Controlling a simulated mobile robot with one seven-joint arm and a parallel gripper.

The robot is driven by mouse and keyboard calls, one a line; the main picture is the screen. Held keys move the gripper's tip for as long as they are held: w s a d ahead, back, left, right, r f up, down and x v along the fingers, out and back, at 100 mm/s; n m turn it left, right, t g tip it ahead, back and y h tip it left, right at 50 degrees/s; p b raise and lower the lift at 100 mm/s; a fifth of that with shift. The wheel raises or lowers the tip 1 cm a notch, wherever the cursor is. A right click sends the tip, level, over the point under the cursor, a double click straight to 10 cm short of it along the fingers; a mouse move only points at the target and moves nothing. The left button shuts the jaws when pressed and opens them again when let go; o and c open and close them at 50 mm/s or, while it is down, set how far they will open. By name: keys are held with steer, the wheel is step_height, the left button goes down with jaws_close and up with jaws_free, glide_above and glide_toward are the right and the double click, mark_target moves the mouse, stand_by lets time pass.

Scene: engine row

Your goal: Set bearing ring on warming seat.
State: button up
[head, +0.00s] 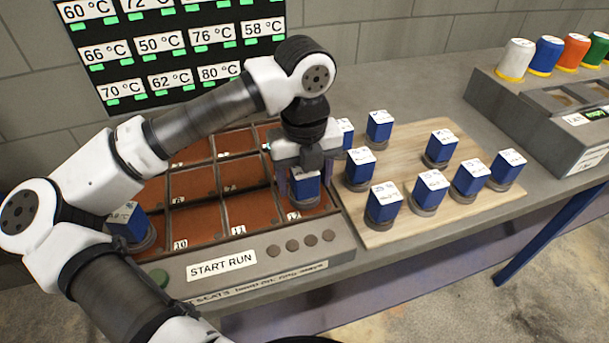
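The bearing rings appear to be the grey round bases under blue blocks with white labelled tops; the labels are too small to read. One such blue piece (305,188) is in the front right compartment of the warming tray (345,240), on or just above its red-brown seat. My gripper (303,176) points down over this piece, with its fingers around it. Whether the fingers press on it is not clear. Another blue piece (128,222) is at the tray's left, partly hidden by my arm. Seats numbered 10 (192,236) and 11 (250,210) are empty.
Several blue pieces stand on a wooden board (400,232) to the right. A START RUN label (221,265), green button (158,278) and several dark round knobs line the tray's front. A temperature board (170,45) hangs behind. A rack (540,115) holds coloured spools at far right.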

step_height(320, 180, up, 12)
steer(key=shift+r+b, duration=0.15)
steer(key=shift+b, duration=0.35)
stand_by(1.5)
